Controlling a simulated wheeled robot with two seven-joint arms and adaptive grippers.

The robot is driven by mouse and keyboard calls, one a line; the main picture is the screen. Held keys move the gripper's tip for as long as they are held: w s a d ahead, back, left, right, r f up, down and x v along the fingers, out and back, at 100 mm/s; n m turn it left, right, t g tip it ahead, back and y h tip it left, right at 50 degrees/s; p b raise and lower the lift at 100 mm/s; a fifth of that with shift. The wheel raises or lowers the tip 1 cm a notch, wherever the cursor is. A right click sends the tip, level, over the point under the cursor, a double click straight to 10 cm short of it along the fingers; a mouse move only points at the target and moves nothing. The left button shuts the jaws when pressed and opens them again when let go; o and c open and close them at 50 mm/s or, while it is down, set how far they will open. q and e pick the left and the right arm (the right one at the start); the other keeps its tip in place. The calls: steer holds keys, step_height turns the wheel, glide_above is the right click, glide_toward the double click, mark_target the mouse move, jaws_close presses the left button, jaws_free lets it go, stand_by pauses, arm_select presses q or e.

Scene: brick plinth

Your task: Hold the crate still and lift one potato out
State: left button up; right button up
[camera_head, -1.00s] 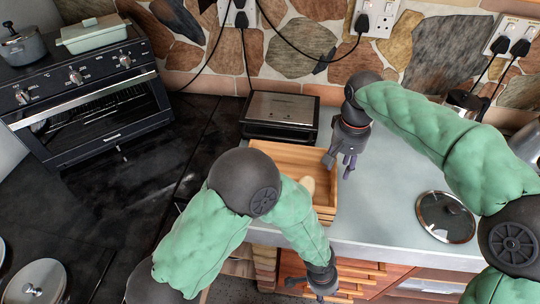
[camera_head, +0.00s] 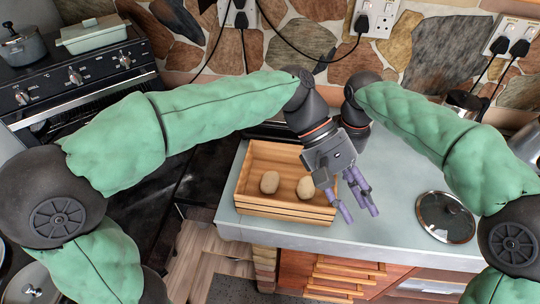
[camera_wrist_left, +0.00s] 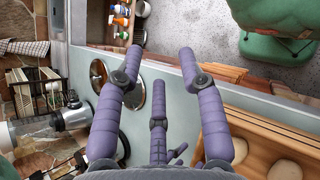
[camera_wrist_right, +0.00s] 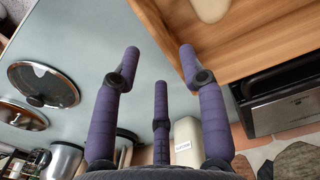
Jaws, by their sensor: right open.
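The wooden crate (camera_head: 270,208) stands on the grey counter. Two potatoes lie in it, one left of centre (camera_head: 269,182) and one at the right (camera_head: 306,187). My left gripper (camera_head: 357,208) is open and empty, just right of the crate, fingers pointing down. In the left wrist view its fingers (camera_wrist_left: 160,58) are spread, with the crate (camera_wrist_left: 262,128) at the right. My right gripper is mostly hidden behind the left one in the head view. In the right wrist view its fingers (camera_wrist_right: 160,55) are open and empty beside the crate (camera_wrist_right: 262,45), where part of a potato (camera_wrist_right: 210,8) shows.
A glass lid (camera_head: 445,217) lies on the counter at the right. A black-and-silver appliance, partly covered by my left arm, stands behind the crate and shows in the right wrist view (camera_wrist_right: 285,98). The counter front edge is clear.

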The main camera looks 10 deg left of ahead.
arm_select(q)
steer(key=a+r+h, duration=0.1)
steer(key=a+r, duration=0.5)
steer(key=r, duration=0.3)
steer(key=w+a+f+m+t+y, duration=0.2)
steer(key=w+a+f+m+y, duration=0.1)
steer(key=w+f+m, duration=0.3)
steer(key=w+a+f+m+t+y, duration=0.2)
steer(key=w+a+f+m, duration=0.3)
steer(key=f+m, duration=0.3)
steer(key=w+a+f+m+t+y, duration=0.2)
steer(key=w+a+f+m+y, duration=0.1)
steer(key=w+a+f+m, duration=0.2)
steer(key=shift+w+f+m+y, duration=0.4)
steer(key=shift+w+f+m, duration=0.7)
steer(key=shift+w+f, duration=0.4)
steer(key=shift+w+a, duration=0.1)
arm_select(e)
steer(key=shift+f, duration=0.4)
step_height(320, 180, down, 10)
jaws_close()
